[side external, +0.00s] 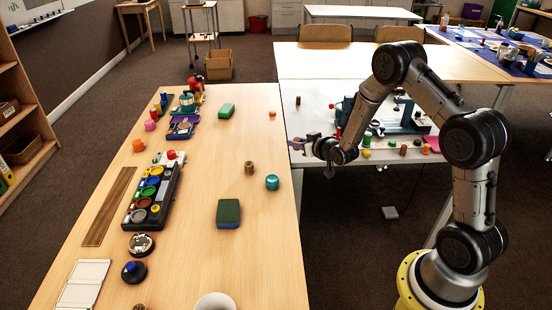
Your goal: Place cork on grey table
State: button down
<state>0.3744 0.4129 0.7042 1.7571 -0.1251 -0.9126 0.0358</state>
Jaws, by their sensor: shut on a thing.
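My gripper (303,144) is above the near left edge of the grey table (330,92), close to the seam with the wooden table. It is shut on a small brownish-pink thing, too small and partly covered to name for certain. A brown cork-like cylinder (249,168) stands on the wooden table, left of and below my gripper. Similar small brown cylinders stand on the grey table, one at its far left (298,101) and one near its front edge (403,150).
The wooden table (185,255) holds a teal jar (272,182), a green-topped sponge (228,213), another green block (227,111) and a tray of coloured cups (152,195). A dark blue device (402,117) and small coloured pieces crowd the grey table's right; its far left is mostly bare.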

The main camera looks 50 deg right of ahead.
jog(key=x, duration=1)
send_over(276, 158)
jog(key=f, duration=0.5)
jog(key=shift+s+a+f, duration=0.1)
jog(key=shift+s+a, duration=0.05)
jog(key=shift+s, duration=0.25)
jog(key=f, duration=0.3)
jog(key=shift+w, duration=0.4)
jog(key=shift+f, duration=0.35)
jog(key=shift+f, duration=0.15)
jog(key=c, duration=0.7)
grip_release()
